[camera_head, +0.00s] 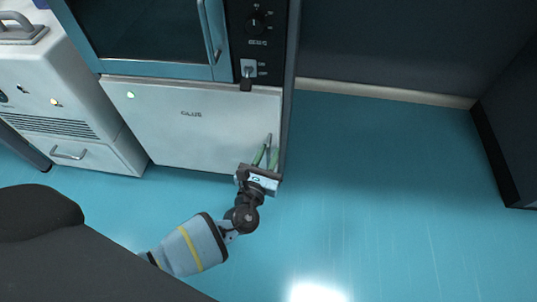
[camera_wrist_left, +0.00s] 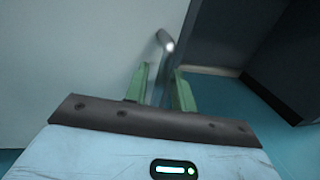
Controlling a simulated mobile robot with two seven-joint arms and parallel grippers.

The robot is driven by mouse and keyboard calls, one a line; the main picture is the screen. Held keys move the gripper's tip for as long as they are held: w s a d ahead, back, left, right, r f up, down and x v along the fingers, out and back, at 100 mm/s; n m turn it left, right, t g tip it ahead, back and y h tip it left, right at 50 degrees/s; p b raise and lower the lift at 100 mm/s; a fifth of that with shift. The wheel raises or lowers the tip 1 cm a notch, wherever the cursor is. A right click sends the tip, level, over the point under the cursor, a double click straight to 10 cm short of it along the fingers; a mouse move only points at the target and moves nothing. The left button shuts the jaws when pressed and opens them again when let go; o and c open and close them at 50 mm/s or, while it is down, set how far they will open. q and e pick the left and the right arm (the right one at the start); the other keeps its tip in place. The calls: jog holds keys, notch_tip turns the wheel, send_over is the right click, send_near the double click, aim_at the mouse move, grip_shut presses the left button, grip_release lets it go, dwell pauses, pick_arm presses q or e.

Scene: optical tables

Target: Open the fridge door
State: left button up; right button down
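The fridge door (camera_head: 185,130) is a white panel with a dark label, low in the cabinet under a blue-framed oven-like unit. It looks closed. Its grey upright handle (camera_head: 268,141) is near the door's right edge. It also shows in the left wrist view (camera_wrist_left: 165,42). My left gripper (camera_head: 266,156) is at the handle, with its green fingers pointing at the door. In the left wrist view the fingers (camera_wrist_left: 163,85) stand apart on either side of the handle's lower part. Whether either finger touches the handle is unclear. My right gripper is in neither view.
The blue-framed unit (camera_head: 150,35) above has its own handle and a dark control panel (camera_head: 257,30). A white cabinet (camera_head: 60,85) with a drawer handle stands at the left. The blue floor (camera_head: 390,190) to the right is clear up to a dark block (camera_head: 512,130).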

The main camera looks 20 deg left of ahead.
pick_arm(q)
jog(key=shift+w, duration=0.1)
grip_shut()
dwell(0.3)
